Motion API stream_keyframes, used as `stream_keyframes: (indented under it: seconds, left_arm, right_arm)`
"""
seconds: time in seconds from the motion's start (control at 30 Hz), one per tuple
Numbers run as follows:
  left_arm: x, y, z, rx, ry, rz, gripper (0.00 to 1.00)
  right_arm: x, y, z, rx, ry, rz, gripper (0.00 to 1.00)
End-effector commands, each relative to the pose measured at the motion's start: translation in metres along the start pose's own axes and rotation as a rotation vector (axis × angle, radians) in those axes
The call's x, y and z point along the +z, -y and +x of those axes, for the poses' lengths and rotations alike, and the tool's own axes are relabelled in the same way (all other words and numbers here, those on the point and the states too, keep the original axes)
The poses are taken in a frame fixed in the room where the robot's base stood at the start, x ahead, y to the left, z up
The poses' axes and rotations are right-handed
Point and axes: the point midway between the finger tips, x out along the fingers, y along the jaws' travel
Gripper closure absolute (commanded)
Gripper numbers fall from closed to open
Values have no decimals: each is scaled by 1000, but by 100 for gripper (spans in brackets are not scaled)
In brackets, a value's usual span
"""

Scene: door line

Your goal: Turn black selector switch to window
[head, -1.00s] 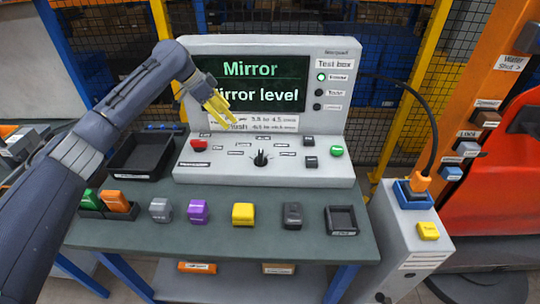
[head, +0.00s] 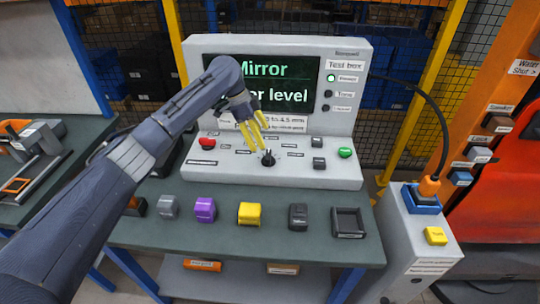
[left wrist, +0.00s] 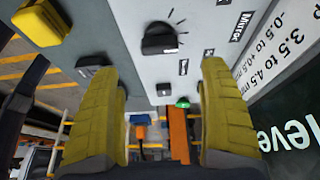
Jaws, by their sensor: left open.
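The black selector switch (head: 268,159) sits on the sloped front panel of the grey test box (head: 345,60), with small label plates around it. In the left wrist view the knob (left wrist: 160,40) shows beyond the fingertips, with tick marks around it. My left gripper (head: 262,135) has yellow fingers that are apart and empty. It hangs just above and behind the switch, not seen touching it. The screen (head: 285,95) reads "Mirror" and "Mirror level", partly hidden by my left arm. Which label the knob points at is too small to tell. My right gripper is not in view.
A red button (head: 207,143), a green button (head: 345,152) and two black buttons flank the switch. A grey cabinet (head: 405,240) with a cable stands right.

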Motion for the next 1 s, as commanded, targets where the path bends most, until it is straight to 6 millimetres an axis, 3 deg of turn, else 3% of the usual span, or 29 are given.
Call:
stream_keyframes:
  seconds: [0.2, 0.5, 1.0]
  left_arm:
    - [0, 0, 40, 2, 0, -2, 22]
    - [0, 0, 76, 1, 0, -2, 22]
    - [0, 0, 87, -1, 0, -1, 22]
  right_arm:
    - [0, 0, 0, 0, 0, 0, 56]
    - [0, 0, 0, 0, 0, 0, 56]
    - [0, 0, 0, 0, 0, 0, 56]
